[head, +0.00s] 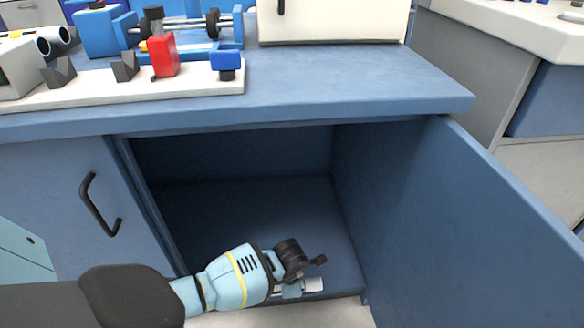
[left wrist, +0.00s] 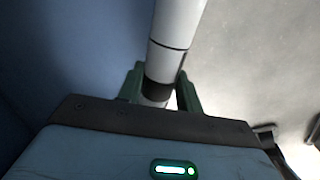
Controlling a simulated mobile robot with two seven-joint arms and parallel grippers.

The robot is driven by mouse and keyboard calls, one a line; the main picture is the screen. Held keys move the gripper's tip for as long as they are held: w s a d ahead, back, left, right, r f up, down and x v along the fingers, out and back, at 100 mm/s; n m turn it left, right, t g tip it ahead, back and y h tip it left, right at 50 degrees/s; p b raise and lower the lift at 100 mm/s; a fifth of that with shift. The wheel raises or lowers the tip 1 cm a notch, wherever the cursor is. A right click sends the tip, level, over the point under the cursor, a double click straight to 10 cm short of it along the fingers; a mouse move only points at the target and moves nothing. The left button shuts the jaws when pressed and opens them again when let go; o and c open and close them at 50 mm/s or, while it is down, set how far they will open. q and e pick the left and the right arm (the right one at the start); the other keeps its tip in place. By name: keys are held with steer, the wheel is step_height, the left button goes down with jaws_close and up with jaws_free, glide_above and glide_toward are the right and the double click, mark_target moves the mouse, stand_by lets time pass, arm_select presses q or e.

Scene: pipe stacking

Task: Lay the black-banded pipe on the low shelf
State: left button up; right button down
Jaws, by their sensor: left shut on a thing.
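The black-banded pipe shows in the left wrist view as a white tube (left wrist: 177,22) with a dark band between the green fingers. My left gripper (left wrist: 160,88) is shut on it at the band. In the head view, my left gripper (head: 293,284) is at the front edge of the open cabinet, and a short light piece of the pipe (head: 312,285) shows beside it. The low shelf (head: 265,215) is the dark blue cabinet floor, bare where visible. I cannot tell whether the pipe touches the shelf. My right gripper is not in view.
The open cabinet door (head: 440,220) stands on the right, and a closed door with a black handle (head: 100,205) on the left. The blue worktop (head: 350,85) above holds a white rack (head: 200,82) and other parts. The cabinet's inside is free.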

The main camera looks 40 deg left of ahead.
arm_select(q)
steer(key=shift+w+a+f+b, duration=0.6)
steer(key=shift+w+a+b, duration=0.1)
steer(key=shift+a+b, duration=0.1)
steer(key=w+a+f+b, duration=0.1)
steer(key=f+b, duration=0.1)
steer(key=w+a+f+b, duration=0.1)
steer(key=a+b, duration=0.1)
steer(key=b, duration=0.1)
steer(key=shift+w+f, duration=0.3)
steer(key=shift+f, duration=0.05)
steer(key=shift+w+a+f+b, duration=0.35)
steer(key=shift+f+b, duration=0.1)
steer(key=shift+b, duration=0.6)
steer(key=shift+a+f, duration=0.1)
steer(key=shift+f, duration=0.1)
steer(key=shift+w+a+f, duration=0.3)
steer(key=shift+f, duration=0.35)
steer(key=shift+f, duration=0.1)
steer(key=shift+f, duration=0.5)
